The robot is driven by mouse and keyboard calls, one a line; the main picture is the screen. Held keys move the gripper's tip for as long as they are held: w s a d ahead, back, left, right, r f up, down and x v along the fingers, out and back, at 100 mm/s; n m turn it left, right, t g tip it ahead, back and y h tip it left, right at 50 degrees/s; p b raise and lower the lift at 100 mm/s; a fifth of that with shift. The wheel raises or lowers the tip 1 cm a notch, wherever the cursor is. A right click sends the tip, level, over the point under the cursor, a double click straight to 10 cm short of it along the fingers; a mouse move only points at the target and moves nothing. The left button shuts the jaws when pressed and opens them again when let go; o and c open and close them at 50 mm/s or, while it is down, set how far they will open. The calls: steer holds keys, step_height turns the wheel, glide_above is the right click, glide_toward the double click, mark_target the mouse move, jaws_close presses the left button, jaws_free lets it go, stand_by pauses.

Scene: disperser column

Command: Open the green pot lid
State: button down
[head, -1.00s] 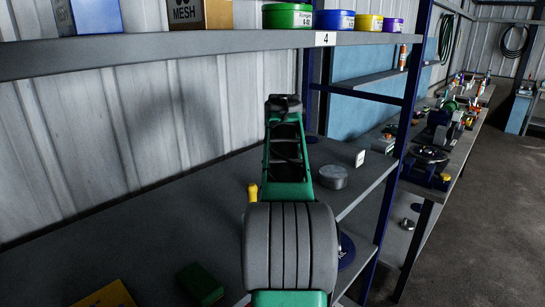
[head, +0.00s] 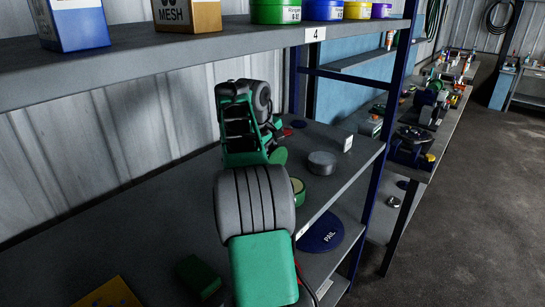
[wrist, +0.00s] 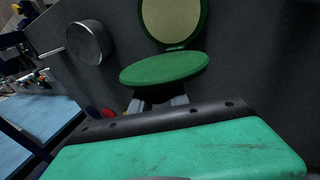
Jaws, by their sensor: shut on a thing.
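The green pot (head: 297,188) stands on the shelf with its pale inside showing; its green rim (wrist: 205,22) is also at the top of the wrist view. The green lid (wrist: 165,68) is off the pot, in front of it in the wrist view. My gripper (wrist: 160,102) is shut on the lid near its close edge. In the head view the lid (head: 278,156) shows as a green disc beside my arm, and my gripper is mostly hidden there.
A round grey tin (head: 322,162) and a white tag (head: 348,144) stand beyond the pot. A small red thing (head: 286,132) lies behind my arm. The upper shelf (head: 200,50) with boxes and tubs hangs above. A blue pail lid (head: 320,232) is on the lower shelf.

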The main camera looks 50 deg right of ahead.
steer(key=c, duration=1.3)
jaws_free()
steer(key=shift+w+f, duration=0.15)
steer(key=v, duration=0.4)
steer(key=shift+a+r, duration=0.1)
steer(key=shift+r, duration=0.2)
steer(key=s+a+b, duration=0.2)
steer(key=a, duration=1)
steer(key=shift+s+r, duration=0.2)
steer(key=shift+s, duration=0.1)
